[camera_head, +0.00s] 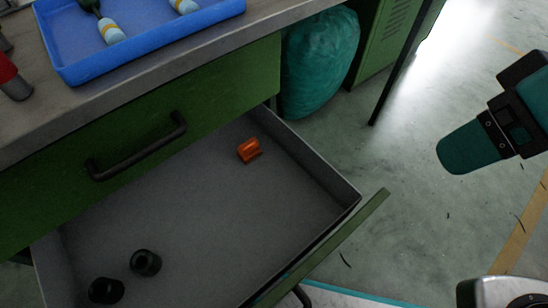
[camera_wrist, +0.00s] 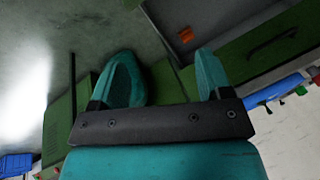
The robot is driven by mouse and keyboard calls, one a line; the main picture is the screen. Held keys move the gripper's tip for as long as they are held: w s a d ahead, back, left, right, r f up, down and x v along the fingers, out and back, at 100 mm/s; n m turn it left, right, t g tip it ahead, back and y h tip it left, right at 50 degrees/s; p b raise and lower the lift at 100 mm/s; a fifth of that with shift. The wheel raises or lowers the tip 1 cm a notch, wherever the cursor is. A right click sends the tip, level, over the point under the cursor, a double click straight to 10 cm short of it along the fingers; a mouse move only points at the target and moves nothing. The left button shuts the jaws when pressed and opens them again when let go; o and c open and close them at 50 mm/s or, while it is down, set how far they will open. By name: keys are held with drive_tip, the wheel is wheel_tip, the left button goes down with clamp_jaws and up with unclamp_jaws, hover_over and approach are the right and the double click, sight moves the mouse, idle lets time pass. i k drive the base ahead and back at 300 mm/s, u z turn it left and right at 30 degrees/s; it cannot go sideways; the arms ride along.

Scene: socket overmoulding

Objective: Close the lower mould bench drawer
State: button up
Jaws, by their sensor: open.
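The lower mould bench drawer (camera_head: 215,215) stands pulled well out in the head view. Its green front panel (camera_head: 340,235) faces the lower right, and a dark handle (camera_head: 303,296) shows partly at the bottom edge. An orange part (camera_head: 249,150) and two black round parts (camera_head: 145,263) lie inside. In the wrist view, the drawer's grey inside (camera_wrist: 205,15) and the orange part (camera_wrist: 186,35) show beyond the fingers. My gripper (camera_wrist: 168,80) is open, with two teal fingers apart and nothing between them. It appears clear of the drawer. A teal part of my arm is at right in the head view.
The drawer above, with a black handle (camera_head: 138,148), is shut. A blue tray (camera_head: 150,52) with bottle-like items stands on the bench top. A teal bag (camera_head: 318,62) and a green cabinet (camera_head: 385,42) stand behind. Open floor (camera_head: 410,215) lies right of the drawer.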

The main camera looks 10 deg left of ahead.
sight(224, 231)
drive_tip(key=u, duration=0.5)
drive_tip(key=k, duration=1.1)
drive_tip(key=u, duration=0.35)
drive_tip(key=i, duration=0.7)
drive_tip(key=u, duration=0.2)
drive_tip(key=k, duration=0.85)
drive_tip(key=z, duration=0.95)
drive_tip(key=i, duration=0.15)
drive_tip(key=u, duration=0.05)
